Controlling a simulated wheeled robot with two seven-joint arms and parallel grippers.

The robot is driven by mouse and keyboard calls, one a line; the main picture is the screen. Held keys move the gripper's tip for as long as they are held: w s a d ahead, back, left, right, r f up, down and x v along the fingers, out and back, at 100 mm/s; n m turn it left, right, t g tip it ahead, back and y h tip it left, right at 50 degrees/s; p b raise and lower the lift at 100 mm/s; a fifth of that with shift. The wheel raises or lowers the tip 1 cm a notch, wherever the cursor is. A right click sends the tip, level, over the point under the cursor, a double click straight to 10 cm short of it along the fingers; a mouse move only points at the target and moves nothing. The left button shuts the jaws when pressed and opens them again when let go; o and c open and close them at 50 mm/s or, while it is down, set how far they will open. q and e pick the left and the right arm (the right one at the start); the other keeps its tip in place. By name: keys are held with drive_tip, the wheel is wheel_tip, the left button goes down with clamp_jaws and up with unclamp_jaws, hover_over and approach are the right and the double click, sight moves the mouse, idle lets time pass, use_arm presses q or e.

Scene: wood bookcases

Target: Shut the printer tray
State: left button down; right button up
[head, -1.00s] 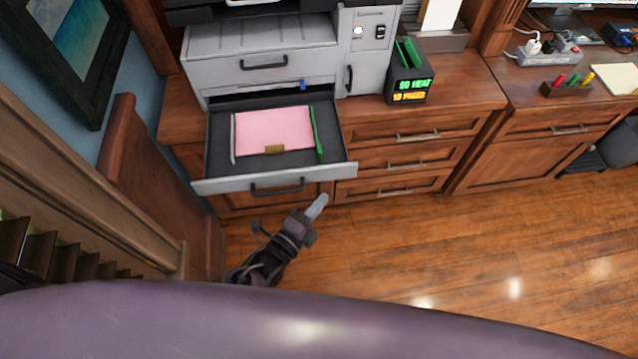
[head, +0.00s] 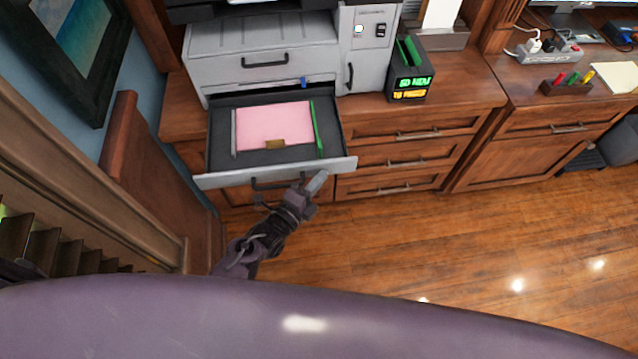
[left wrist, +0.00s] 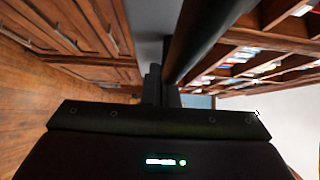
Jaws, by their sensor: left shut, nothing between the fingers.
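The printer tray (head: 220,158) is pulled out from the grey printer (head: 262,62) in the head view. Its front panel (head: 225,180) carries a dark handle. Pink paper (head: 272,128) with a tan tab lies in the tray, with a green strip (head: 317,128) at its right. My left gripper (head: 316,183) is shut and empty. Its tip is at the front panel, just right of the handle; I cannot tell whether it touches. In the left wrist view, the closed fingers (left wrist: 161,85) point toward a grey surface and a dark bar. My right gripper is not in view.
The printer stands on a wooden cabinet with drawers (head: 400,160). A dark box with green lettering (head: 410,72) stands right of the printer. A wooden panel (head: 150,180) and a railing are close on the left. The floor (head: 470,235) to the right is clear.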

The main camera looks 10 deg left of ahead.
sight(307, 113)
use_arm(q)
drive_tip(key=w+a+b, duration=0.2)
drive_tip(key=w+b, duration=0.2)
drive_tip(key=w, duration=0.3)
drive_tip(key=w+a+b, duration=0.2)
drive_tip(key=w+b, duration=0.3)
drive_tip(key=w, duration=0.1)
drive_tip(key=w+a+b, duration=0.2)
drive_tip(key=w+b, duration=0.2)
drive_tip(key=w, duration=0.3)
drive_tip(key=shift+w+f, duration=0.2)
drive_tip(key=shift+w, duration=0.15)
drive_tip(key=shift+w+a+r+b, duration=0.1)
drive_tip(key=shift+w+b, duration=0.4)
drive_tip(key=shift+b, duration=0.05)
drive_tip(key=shift+w+r, duration=0.1)
